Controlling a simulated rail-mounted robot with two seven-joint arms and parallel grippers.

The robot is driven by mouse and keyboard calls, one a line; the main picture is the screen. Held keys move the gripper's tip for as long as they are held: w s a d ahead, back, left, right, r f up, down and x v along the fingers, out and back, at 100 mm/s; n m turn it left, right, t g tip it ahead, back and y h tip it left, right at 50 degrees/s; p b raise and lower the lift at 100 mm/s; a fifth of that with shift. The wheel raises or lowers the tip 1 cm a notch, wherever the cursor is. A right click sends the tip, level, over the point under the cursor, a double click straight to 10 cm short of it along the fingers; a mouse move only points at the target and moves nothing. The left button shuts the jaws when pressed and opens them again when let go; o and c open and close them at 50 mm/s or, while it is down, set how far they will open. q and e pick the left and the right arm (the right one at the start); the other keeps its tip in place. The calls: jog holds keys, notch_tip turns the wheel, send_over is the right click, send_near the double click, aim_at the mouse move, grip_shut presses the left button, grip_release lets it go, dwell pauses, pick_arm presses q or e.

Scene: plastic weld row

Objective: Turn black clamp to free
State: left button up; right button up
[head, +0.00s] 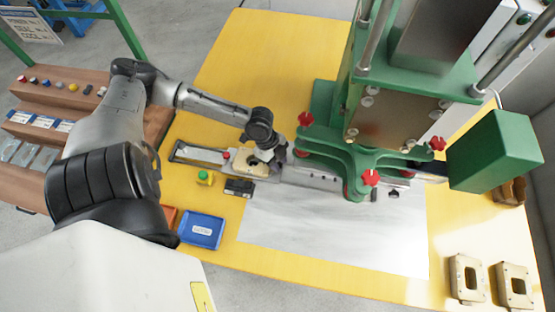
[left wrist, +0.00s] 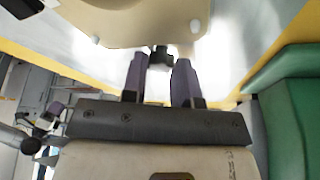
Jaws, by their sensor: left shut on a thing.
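The black clamp (left wrist: 161,56) shows in the left wrist view as a small dark piece between the fingertips, at the edge of a beige block (left wrist: 135,18). My left gripper (left wrist: 160,68) has its two purple fingers closed on the clamp. In the head view my left gripper (head: 280,158) is at the right side of the beige block (head: 248,168), which sits on a metal rail. There my wrist hides the clamp. How far the clamp is turned cannot be told. My right gripper is not in view.
A green press (head: 395,150) with red star knobs stands close to the right of my left gripper. Two beige frames (head: 466,279) lie at the front right.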

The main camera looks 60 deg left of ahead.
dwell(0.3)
pick_arm(q)
jog(key=o, duration=0.9)
jog(key=shift+f, duration=0.1)
